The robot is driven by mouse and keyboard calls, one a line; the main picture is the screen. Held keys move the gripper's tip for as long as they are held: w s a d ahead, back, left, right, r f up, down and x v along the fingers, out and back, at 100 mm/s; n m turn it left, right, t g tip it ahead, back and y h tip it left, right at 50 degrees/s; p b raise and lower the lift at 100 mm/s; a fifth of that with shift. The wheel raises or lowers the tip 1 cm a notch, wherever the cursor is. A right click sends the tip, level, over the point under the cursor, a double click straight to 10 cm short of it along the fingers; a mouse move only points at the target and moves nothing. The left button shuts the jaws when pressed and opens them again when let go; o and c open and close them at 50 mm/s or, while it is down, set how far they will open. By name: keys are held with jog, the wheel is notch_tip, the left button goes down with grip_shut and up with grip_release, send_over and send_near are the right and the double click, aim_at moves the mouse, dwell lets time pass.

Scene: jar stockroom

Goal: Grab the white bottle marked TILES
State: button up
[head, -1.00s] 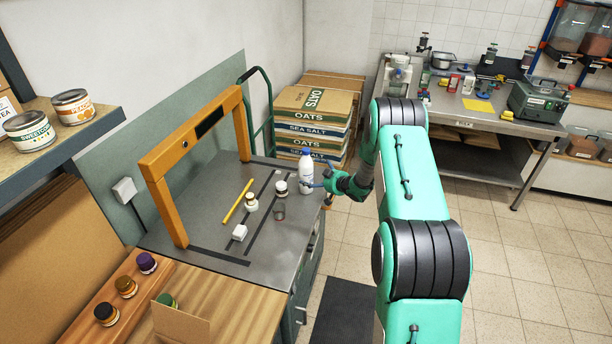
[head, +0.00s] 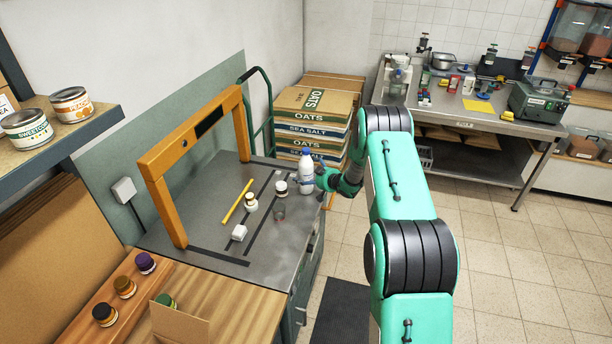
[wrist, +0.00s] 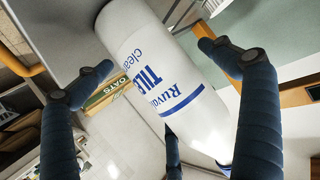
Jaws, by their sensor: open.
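The white bottle (head: 306,178) with a blue cap stands upright near the right edge of the steel counter in the head view. My gripper (head: 320,178) is at the bottle's right side in the head view. In the wrist view my gripper (wrist: 156,58) is open, with dark fingers on either side of the bottle and gaps visible. Contact cannot be told.
An orange arch (head: 160,185) stands to the left.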

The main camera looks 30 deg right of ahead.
aim_at(308, 167)
jog(key=c, duration=1.9)
jog(key=shift+r, duration=0.1)
jog(key=shift+r, duration=0.1)
jog(key=shift+r, duration=0.6)
notch_tip(308, 167, up, 2)
jog(key=shift+r+p, duration=0.1)
jog(key=shift+p, duration=0.35)
jog(key=s+a, duration=0.2)
jog(key=s, duration=0.5)
jog(key=s+a+r+p, duration=0.1)
jog(key=s+a, duration=0.2)
jog(key=s, duration=0.5)
jog(key=shift+a+r, duration=0.15)
